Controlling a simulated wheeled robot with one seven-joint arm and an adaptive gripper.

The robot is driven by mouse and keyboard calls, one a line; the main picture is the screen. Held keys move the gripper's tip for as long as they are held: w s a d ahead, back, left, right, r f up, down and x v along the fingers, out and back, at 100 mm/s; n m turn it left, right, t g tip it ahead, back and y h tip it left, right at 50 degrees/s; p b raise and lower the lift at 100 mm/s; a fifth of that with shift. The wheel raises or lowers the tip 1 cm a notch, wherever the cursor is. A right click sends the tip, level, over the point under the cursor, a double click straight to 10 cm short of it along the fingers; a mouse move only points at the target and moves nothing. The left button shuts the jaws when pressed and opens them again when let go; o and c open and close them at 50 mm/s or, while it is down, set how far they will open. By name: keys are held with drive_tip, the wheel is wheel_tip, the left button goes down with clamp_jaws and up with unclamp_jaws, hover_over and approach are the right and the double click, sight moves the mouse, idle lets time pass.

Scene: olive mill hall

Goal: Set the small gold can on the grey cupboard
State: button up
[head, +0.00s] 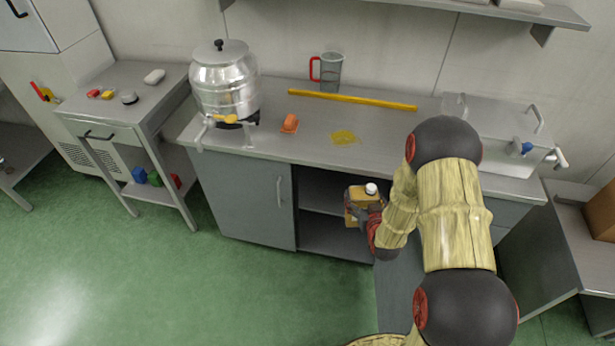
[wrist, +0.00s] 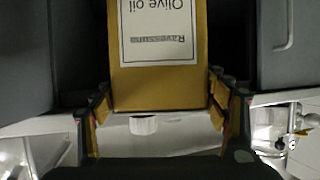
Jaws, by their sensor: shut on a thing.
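The small gold can (head: 361,207), with a white cap and an "Olive oil" label, is upright in my gripper (head: 373,225). It is in front of the open bay of the grey cupboard (head: 243,202), below the worktop's front edge. In the wrist view the gold can (wrist: 160,80) appears upside down between the fingers of my gripper (wrist: 162,105), which is shut on it. The cupboard's left door is shut; a shelf shows inside the open bay. A grey panel, seemingly an open door, stands below my arm. My arm hides part of the cupboard's right side.
The worktop (head: 265,149) holds a steel urn (head: 224,90), a jug (head: 330,73), a yellow bar (head: 352,100), an orange object (head: 290,123) and a yellow patch (head: 345,137). The worktop's front middle is fairly clear.

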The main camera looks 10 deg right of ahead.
drive_tip(key=w+d+f+y+b, duration=0.1)
drive_tip(key=w+d+f+b, duration=0.4)
drive_tip(key=f, duration=0.8)
drive_tip(key=w+f+b, duration=0.1)
drive_tip(key=w+b, duration=0.2)
drive_tip(key=w, duration=0.6)
drive_tip(key=w+d+f+n+b, duration=0.1)
drive_tip(key=w+f+b, duration=0.1)
drive_tip(key=w, duration=0.8)
drive_tip(key=shift+w+d+b, duration=0.15)
drive_tip(key=shift+d+b, duration=0.05)
drive_tip(key=shift+b, duration=0.2)
drive_tip(key=o, duration=2.1)
drive_tip(key=shift+f, duration=0.25)
